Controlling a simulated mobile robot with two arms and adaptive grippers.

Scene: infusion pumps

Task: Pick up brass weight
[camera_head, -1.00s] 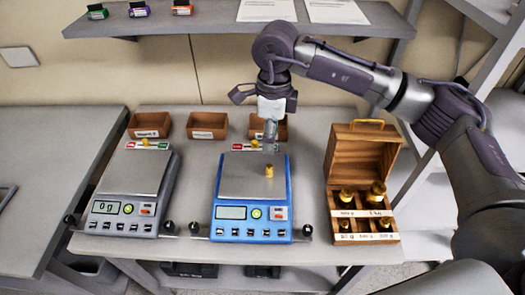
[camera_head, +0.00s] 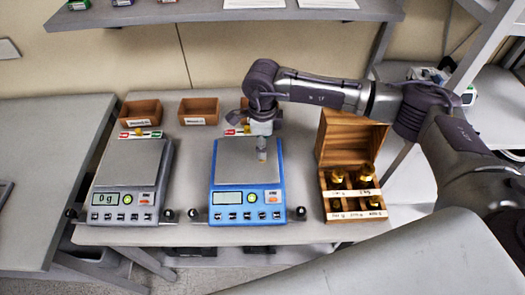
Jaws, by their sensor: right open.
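Brass weights (camera_head: 366,175) stand in the wooden case (camera_head: 345,146), which is open at the right of the bench. My right gripper (camera_head: 262,155) points down over the right side of the blue scale's pan (camera_head: 235,171). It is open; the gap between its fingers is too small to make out. The small brass weight that stood on this pan a second ago does not show now and may be hidden by the gripper. My left gripper is out of view.
A grey scale (camera_head: 127,180) reading 0 g stands left of the blue scale (camera_head: 247,202). Small wooden bins (camera_head: 199,108) line the back, below a shelf (camera_head: 225,14).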

